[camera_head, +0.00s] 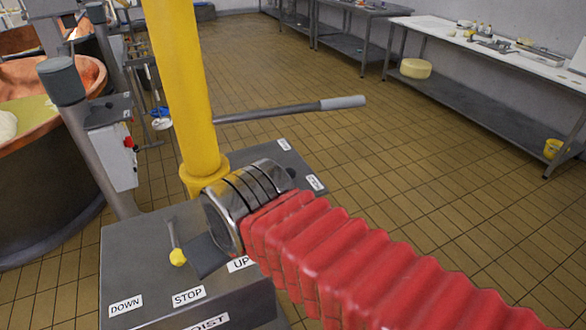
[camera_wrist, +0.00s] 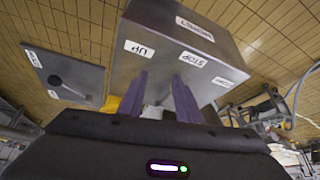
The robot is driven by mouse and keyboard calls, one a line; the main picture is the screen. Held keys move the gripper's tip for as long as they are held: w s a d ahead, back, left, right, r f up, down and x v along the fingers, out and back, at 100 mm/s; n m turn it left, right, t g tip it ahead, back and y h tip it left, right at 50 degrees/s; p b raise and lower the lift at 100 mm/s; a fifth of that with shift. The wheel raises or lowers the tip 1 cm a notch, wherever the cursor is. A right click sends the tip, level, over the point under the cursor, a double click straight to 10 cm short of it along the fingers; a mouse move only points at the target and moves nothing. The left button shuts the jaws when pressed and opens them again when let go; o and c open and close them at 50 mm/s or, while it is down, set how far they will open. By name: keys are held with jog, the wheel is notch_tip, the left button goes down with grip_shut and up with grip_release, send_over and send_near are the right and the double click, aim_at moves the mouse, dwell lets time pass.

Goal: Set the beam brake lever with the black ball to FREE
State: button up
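The black ball (camera_wrist: 55,80) of the brake lever shows in the wrist view on a grey plate (camera_wrist: 85,76) with two white labels, too small to read. In the head view that plate (camera_head: 302,160) lies right of the yellow post, partly hidden behind my wrist; I cannot clearly make out the ball there. My gripper (camera_wrist: 160,75) has two purple fingers, apart with nothing clearly held between them. They reach toward the HOIST box in the wrist view, with the plate off to their left. In the head view my wrist hides most of the gripper.
The HOIST box (camera_head: 150,275), marked DOWN, STOP and UP, has a yellow-knobbed lever (camera_head: 177,257). The yellow post (camera_head: 182,90) rises beside my wrist. A grey-handled bar (camera_head: 290,110) sticks out right of it. A copper vat (camera_head: 40,120) is at left; open tiled floor at right.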

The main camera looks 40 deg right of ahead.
jog(key=shift+o, duration=0.5)
jog(key=shift+o, duration=1)
jog(key=shift+w+d+r+m, duration=0.2)
jog(key=shift+w+d+m, duration=0.25)
jog(key=shift+m, duration=0.25)
jog(key=w+d+r+m+g+y, duration=0.1)
jog(key=w+d+m+y, duration=0.1)
jog(key=w+d+m, duration=0.35)
jog(key=w+d+r+m+g+y, duration=0.1)
jog(key=w+d+m, duration=0.2)
jog(key=d+m, duration=0.55)
jog(key=d+m+t+y, duration=0.2)
jog(key=d+m, duration=1)
jog(key=d, duration=1)
jog(key=shift+s+d+f+m+t+y, duration=0.3)
jog(key=shift+s+f+m+t, duration=0.15)
jog(key=shift+t, duration=0.25)
jog(key=shift+a+f, duration=0.1)
